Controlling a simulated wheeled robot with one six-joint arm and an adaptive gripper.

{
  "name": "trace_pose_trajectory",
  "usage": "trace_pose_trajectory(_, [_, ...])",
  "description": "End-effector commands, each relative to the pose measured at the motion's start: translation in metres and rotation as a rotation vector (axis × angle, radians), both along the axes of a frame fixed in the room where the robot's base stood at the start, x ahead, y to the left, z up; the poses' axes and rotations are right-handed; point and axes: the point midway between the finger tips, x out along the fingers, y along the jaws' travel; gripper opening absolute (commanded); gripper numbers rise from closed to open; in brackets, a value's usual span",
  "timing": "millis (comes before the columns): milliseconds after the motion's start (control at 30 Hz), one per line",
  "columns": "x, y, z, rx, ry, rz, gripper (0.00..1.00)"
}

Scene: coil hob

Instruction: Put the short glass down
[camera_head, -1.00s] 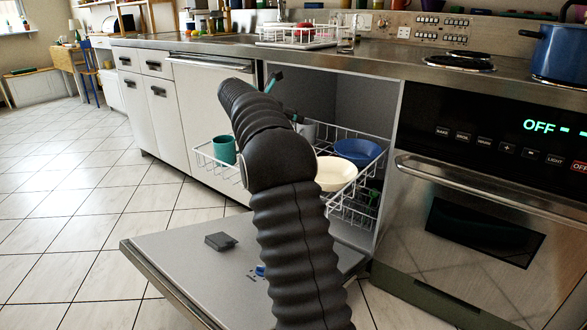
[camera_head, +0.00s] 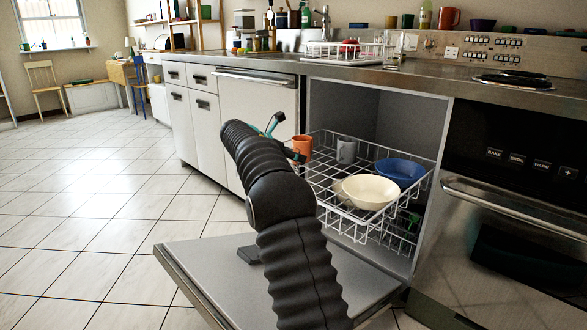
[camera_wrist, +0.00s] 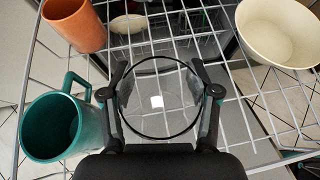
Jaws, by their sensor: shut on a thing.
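My gripper (camera_wrist: 158,72) is shut on a clear short glass (camera_wrist: 158,112), with a finger on each side of it. In the wrist view the glass is over the white wire dishwasher rack (camera_head: 340,206); I cannot tell whether it touches the wires. A teal mug (camera_wrist: 50,125) is close on the left and an orange cup (camera_wrist: 74,24) is at the upper left. A cream bowl (camera_wrist: 280,32) is at the upper right. In the head view my arm hides the glass and most of my gripper.
The rack also holds a grey mug (camera_head: 346,150) and a blue bowl (camera_head: 400,171). The dishwasher door (camera_head: 205,262) is folded down in front. The oven (camera_head: 510,220) stands to the right. Open tiled floor lies to the left.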

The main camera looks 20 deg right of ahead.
Motion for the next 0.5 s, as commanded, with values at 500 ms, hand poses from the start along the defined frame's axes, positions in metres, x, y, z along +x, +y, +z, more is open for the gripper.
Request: trace_pose_trajectory(500, [0.0, 0.001, -0.038, -0.001, -0.001, 0.002, 0.19])
